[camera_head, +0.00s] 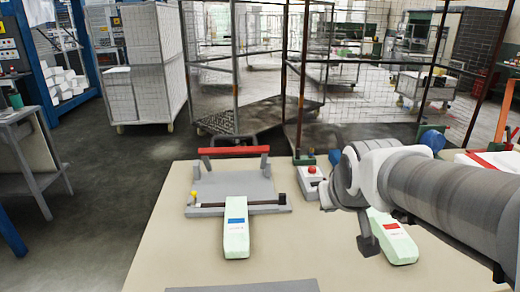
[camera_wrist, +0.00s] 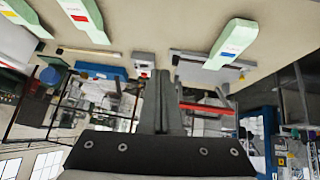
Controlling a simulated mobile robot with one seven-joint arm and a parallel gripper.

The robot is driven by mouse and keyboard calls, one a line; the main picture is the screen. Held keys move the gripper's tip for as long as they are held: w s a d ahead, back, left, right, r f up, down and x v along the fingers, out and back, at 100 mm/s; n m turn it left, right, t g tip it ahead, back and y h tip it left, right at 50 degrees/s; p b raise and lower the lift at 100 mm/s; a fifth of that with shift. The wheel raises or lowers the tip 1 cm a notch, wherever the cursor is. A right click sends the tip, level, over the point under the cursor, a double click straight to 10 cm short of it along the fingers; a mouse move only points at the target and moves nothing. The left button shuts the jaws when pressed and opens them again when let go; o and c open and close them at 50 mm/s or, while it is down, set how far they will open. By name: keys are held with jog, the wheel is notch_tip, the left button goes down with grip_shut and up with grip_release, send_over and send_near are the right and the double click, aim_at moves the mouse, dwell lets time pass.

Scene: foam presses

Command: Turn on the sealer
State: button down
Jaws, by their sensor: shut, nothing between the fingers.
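The sealer (camera_head: 235,188) is a flat grey plate with a raised red bar (camera_head: 233,150) at its back and a dark rod along its front. It stands on the beige table. A small grey control box (camera_head: 309,187) with a red button (camera_head: 312,170) stands to its right. The box also shows in the wrist view (camera_wrist: 144,72), close to my fingertips in the picture. My gripper (camera_wrist: 161,72) is shut and empty. In the head view my arm comes in from the right and its end is close to the box. Contact with the button cannot be told.
A pale green block with a blue label (camera_head: 236,232) lies at the sealer's front edge. Another with a red label (camera_head: 396,236) lies at the right, partly behind my arm. Wire mesh cages (camera_head: 262,70) stand behind the table. The table (camera_head: 165,235) is bare at the left front.

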jog(key=w+d+f+t+b, duration=0.3)
jog(key=w+d+f, duration=0.2)
jog(key=w, duration=0.7)
jog(key=w+d+f+n+t+b, duration=0.1)
jog(key=w+d+f+t+b, duration=0.2)
jog(key=w+f, duration=0.4)
jog(key=w+d+t, duration=0.1)
jog(key=w+d, duration=0.1)
jog(key=w, duration=0.3)
jog(key=shift+w+f+y, duration=0.25)
jog(key=shift+w+y, duration=0.05)
jog(key=shift+d, duration=0.1)
send_over(316, 184)
jog(key=s+d, duration=0.1)
jog(key=s, duration=0.1)
notch_tip(316, 184, down, 2)
jog(key=shift+s+f+b, duration=0.15)
jog(key=shift+f+b, duration=0.1)
jog(key=shift+b, duration=0.2)
jog(key=f, duration=0.2)
jog(key=shift+d+f, duration=0.2)
jog(key=shift+f, duration=0.15)
jog(key=shift+d+f+b, duration=0.1)
jog(key=shift+f+b, duration=0.2)
jog(key=shift+f, duration=0.3)
